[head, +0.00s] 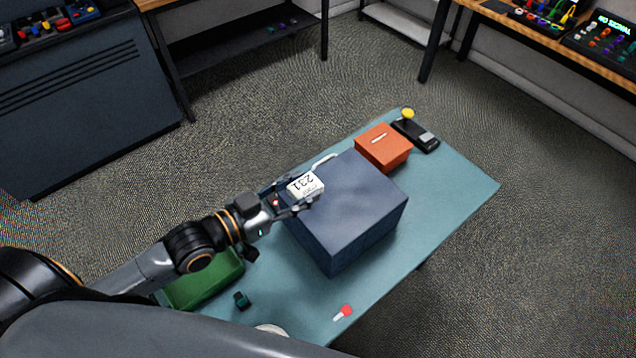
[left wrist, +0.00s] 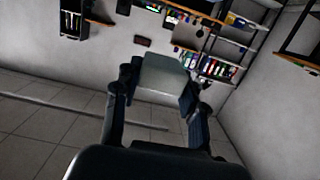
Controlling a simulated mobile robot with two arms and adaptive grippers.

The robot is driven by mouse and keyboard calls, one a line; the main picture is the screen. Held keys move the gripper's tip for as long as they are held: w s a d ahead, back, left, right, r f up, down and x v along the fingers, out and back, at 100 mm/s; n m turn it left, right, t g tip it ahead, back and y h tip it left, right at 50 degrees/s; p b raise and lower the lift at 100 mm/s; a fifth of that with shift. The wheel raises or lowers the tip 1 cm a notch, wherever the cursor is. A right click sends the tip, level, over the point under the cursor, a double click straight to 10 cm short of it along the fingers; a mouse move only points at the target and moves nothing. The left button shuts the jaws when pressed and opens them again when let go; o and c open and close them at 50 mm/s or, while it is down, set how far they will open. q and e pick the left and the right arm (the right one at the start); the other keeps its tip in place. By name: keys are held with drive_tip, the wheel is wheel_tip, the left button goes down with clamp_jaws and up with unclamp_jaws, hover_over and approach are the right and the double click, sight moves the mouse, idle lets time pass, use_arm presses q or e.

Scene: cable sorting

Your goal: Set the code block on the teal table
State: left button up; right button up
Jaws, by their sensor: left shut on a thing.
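The code block (head: 305,186) is a small white block with "231" and smaller dark print on its face. My left gripper (head: 290,200) is shut on it, above the left edge of a large dark blue box. In the left wrist view the block (left wrist: 162,75) is a pale grey piece between the two fingers of the gripper (left wrist: 160,95). The teal table (head: 455,185) stretches from lower left to upper right below the arm. I cannot tell whether the block touches the blue box. My right gripper is not in view.
The dark blue box (head: 350,215) fills the table's middle. An orange box (head: 383,150) and a black device with a yellow knob (head: 415,133) stand at the far end. A green box (head: 205,280), a teal piece (head: 241,300) and a red-white piece (head: 343,312) are nearer. The right side is clear.

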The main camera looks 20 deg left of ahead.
use_arm(q)
drive_tip(key=shift+s+a+r, duration=0.3)
drive_tip(key=shift+s+r, duration=0.05)
drive_tip(key=shift+s, duration=0.3)
drive_tip(key=shift+s+a+r, duration=0.3)
drive_tip(key=shift+s, duration=0.3)
